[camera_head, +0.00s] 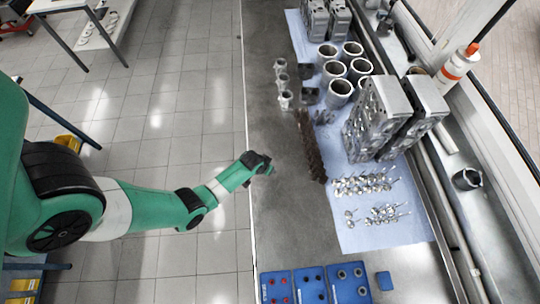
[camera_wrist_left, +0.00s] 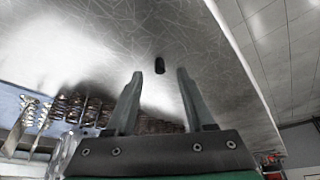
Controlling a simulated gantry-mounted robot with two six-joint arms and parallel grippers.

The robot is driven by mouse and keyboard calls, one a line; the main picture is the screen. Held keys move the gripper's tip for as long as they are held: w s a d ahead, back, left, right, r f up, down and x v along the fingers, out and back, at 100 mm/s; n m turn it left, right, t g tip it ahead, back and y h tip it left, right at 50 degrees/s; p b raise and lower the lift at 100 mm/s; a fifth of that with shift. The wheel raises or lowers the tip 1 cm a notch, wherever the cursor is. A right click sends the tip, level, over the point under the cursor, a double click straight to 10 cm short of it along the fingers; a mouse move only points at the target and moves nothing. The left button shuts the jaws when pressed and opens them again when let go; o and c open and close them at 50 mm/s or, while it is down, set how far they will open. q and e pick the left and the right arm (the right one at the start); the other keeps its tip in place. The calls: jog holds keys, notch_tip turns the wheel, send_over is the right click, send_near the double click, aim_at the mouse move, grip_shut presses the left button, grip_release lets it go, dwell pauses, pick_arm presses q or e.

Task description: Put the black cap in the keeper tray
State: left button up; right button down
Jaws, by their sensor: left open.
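A small black cap (camera_wrist_left: 160,65) stands on the grey metal bench top in the left wrist view. My left gripper (camera_wrist_left: 159,73) is open, and its two fingers are apart, with the cap showing between and just beyond their tips. No contact with the cap shows. In the head view my left gripper (camera_head: 267,167) is above the bench near its left edge, and I cannot make out the cap there. Blue trays stand at the bottom of the head view, one with red parts (camera_head: 263,290); I cannot tell which is the keeper tray. My right gripper is not in view.
A blue mat (camera_head: 385,236) holds valves, grey engine blocks (camera_head: 377,115) and cylinder liners (camera_head: 339,93). Bare bench (camera_head: 300,225) lies between my gripper and the blue trays.

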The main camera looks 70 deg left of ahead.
pick_arm(q)
jog(key=x, duration=0.2)
jog(key=shift+f+b, duration=0.35)
jog(key=shift+b, duration=0.05)
jog(key=shift+r, duration=0.15)
grip_shut()
